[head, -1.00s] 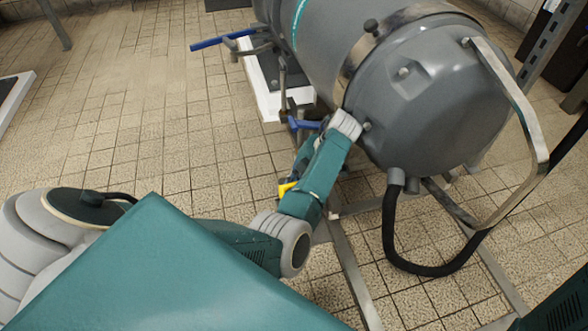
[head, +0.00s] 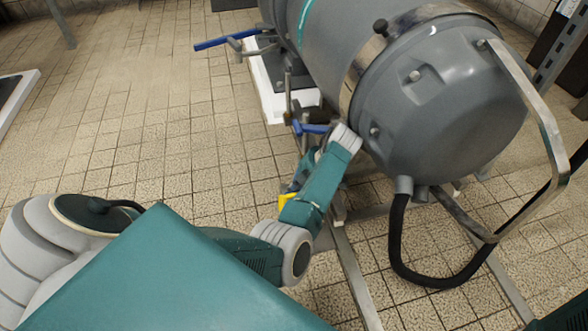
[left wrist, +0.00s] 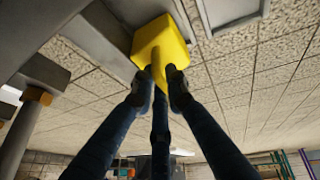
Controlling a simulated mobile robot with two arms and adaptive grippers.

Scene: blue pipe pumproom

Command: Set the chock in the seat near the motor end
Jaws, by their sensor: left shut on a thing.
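The yellow chock (left wrist: 163,45) is a block with a tan peg, and my left gripper (left wrist: 160,82) is shut on the peg in the left wrist view. The chock is near grey metal beams there, and I cannot tell if it touches them. In the head view a yellow patch, likely the chock (head: 287,200), shows beside my left forearm, which hides most of it and the left gripper (head: 298,186). The large grey motor-like drum (head: 440,95) is at the upper right. I cannot make out the seat. My right gripper is not in view.
A grey floor rail (head: 357,275) runs below the drum. A black hose (head: 397,250) and a bent metal bar (head: 540,110) are at the drum's end. Blue handles (head: 225,42) stick out on its left. Tiled floor (head: 130,120) is open at left.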

